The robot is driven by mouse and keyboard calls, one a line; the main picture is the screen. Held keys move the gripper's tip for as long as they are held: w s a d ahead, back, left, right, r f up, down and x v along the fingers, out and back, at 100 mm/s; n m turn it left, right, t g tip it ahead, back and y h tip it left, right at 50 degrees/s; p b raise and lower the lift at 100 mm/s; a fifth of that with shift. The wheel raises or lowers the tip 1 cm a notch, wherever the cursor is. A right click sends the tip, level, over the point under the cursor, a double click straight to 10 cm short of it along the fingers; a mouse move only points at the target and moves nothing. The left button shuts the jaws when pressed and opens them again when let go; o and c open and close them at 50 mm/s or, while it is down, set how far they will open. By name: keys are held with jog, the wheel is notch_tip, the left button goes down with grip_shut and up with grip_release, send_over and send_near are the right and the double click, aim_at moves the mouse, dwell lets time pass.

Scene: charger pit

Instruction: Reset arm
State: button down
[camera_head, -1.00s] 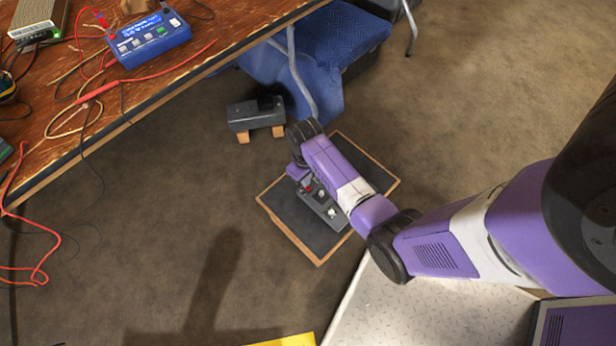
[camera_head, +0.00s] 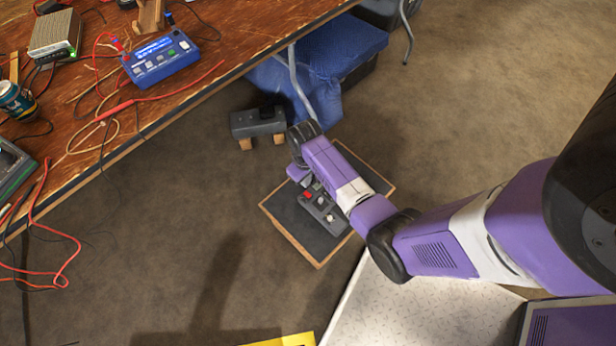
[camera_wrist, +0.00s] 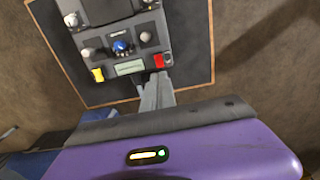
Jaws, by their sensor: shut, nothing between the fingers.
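My purple arm reaches down over a grey control box (camera_head: 323,214) that rests on a dark board with a wooden rim (camera_head: 320,266). In the wrist view my gripper (camera_wrist: 158,82) is shut and empty, with its grey fingers together beside the box's lower edge. That view shows the control box (camera_wrist: 118,58) with a blue knob, a yellow button, a red button and a small display. I cannot tell whether the fingertips touch the box. In the head view my arm hides most of the gripper and part of the box.
A wooden table (camera_head: 95,150) at upper left holds a blue instrument (camera_head: 160,60), a can (camera_head: 17,102) and red and black wires, some hanging off its edge. A grey block on wooden feet (camera_head: 258,123) and a blue-covered seat (camera_head: 335,50) stand beyond the board. Floor lies clear at right.

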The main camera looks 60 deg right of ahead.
dwell(0.4)
jog(key=w+d+r+t+h, duration=0.35)
jog(key=w+r+t, duration=0.2)
jog(key=w, duration=0.25)
notch_tip(320, 180, up, 8)
jog(key=a+t+p, duration=0.2)
jog(key=t, duration=0.1)
jog(key=s+a+r+n+t+y+p, duration=0.1)
jog(key=s+a+r+t+p, duration=0.1)
jog(key=s+a+r, duration=0.4)
jog(key=s+a+r+n+t+y+p, duration=0.1)
jog(key=s+a+r+t+p, duration=0.1)
jog(key=s+a+r+p, duration=0.2)
jog(key=s+a+r+n+t+y+p, duration=0.1)
jog(key=s+a+r+t+p, duration=0.1)
jog(key=s+a+r, duration=0.8)
jog(key=s+r+p, duration=0.1)
jog(key=s+r, duration=0.2)
jog(key=r, duration=0.4)
jog(key=s+r, duration=0.3)
jog(key=r, duration=0.5)
jog(key=shift+s+a+p, duration=0.15)
jog(key=shift+s+p, duration=0.1)
jog(key=shift+p, duration=0.1)
